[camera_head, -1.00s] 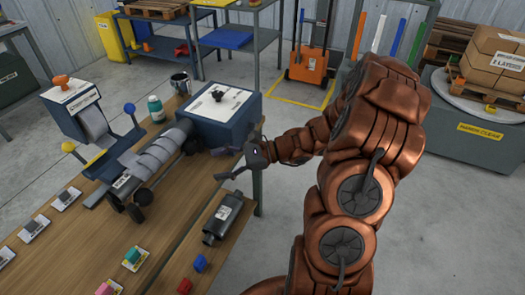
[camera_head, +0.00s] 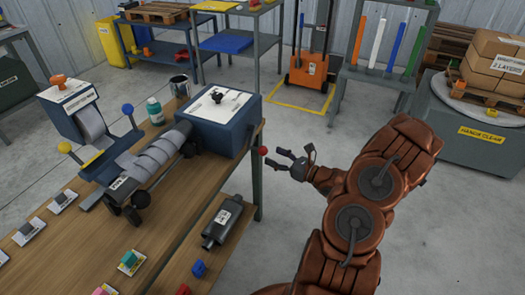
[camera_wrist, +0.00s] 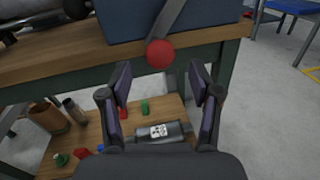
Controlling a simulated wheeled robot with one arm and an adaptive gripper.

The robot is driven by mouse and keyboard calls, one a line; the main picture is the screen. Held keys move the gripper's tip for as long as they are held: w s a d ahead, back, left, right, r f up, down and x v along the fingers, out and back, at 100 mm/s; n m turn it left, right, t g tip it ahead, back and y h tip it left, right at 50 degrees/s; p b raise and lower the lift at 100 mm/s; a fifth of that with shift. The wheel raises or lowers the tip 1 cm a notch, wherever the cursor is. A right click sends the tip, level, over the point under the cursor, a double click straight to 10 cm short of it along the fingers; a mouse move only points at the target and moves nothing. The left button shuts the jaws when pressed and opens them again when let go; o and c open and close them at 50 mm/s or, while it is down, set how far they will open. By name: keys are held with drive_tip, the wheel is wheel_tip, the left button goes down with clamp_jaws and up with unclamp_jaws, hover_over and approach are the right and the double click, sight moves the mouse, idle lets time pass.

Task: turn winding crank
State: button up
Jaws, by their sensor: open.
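The winding crank shows in the wrist view as a grey lever (camera_wrist: 170,18) hanging down on the front of the blue box, with a red ball knob (camera_wrist: 160,54) at its lower end. In the head view the red knob (camera_head: 263,150) sits just off the right side of the blue box (camera_head: 224,128). My gripper (camera_head: 279,161) is open and empty, a little right of the knob. In the wrist view the gripper (camera_wrist: 160,74) has its fingers spread, with the knob lined up between and just beyond the tips.
The box stands on a wooden bench (camera_head: 80,245) with a dark leg below its corner. A lower shelf (camera_wrist: 60,150) holds a dark muffler (camera_head: 222,220) and small coloured blocks. An orange hand truck (camera_head: 308,70) stands behind. The floor right of the bench is clear.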

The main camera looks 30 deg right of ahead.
sight(262, 150)
drive_tip(key=shift+p+x, duration=0.3)
drive_tip(key=shift+x, duration=2.65)
drive_tip(key=shift+a, duration=0.1)
clamp_jaws()
